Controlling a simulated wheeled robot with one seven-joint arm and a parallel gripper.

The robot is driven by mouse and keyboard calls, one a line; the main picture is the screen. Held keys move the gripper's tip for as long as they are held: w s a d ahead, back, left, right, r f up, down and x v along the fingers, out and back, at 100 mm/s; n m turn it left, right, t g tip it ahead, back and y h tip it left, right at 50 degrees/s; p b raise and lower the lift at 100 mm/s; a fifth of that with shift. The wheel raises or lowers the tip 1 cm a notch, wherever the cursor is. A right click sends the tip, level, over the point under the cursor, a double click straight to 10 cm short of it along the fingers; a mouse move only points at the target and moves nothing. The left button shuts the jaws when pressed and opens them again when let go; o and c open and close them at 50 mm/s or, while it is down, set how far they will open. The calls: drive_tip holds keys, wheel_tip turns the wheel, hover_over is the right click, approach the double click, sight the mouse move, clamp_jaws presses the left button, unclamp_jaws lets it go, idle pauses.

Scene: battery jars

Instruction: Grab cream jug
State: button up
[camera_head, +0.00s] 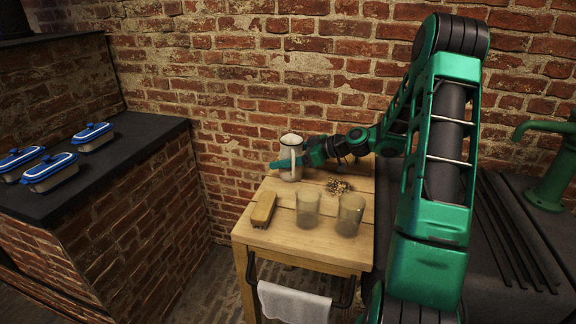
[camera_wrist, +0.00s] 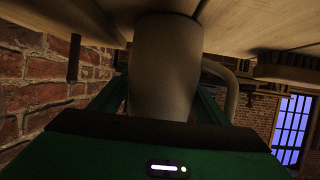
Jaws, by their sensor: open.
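The cream jug (camera_head: 291,143), pale with a dark rim, stands upright at the back left of the wooden table (camera_head: 285,240), by the brick wall. My gripper (camera_head: 281,161) reaches it from the right, low and level, with a green finger across its front in the head view. In the wrist view, which is upside down, the jug (camera_wrist: 165,65) fills the middle between my open green fingers. Its handle (camera_wrist: 228,85) shows on the right there. I cannot tell whether the fingers touch the jug.
Two cloudy glass jars (camera_head: 307,208) (camera_head: 350,215) and a tan block-like item (camera_head: 263,209) stand nearer the front. A small heap of bits (camera_head: 339,187) lies behind the jars. A white cloth (camera_head: 293,304) hangs at the front. Blue-lidded boxes (camera_head: 93,137) sit on the left counter.

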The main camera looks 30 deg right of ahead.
drive_tip(key=shift+w+a+f, duration=0.2)
drive_tip(key=shift+w+a, duration=0.1)
drive_tip(key=shift+w, duration=0.05)
drive_tip(key=c, duration=1.1)
drive_tip(key=shift+o, duration=0.2)
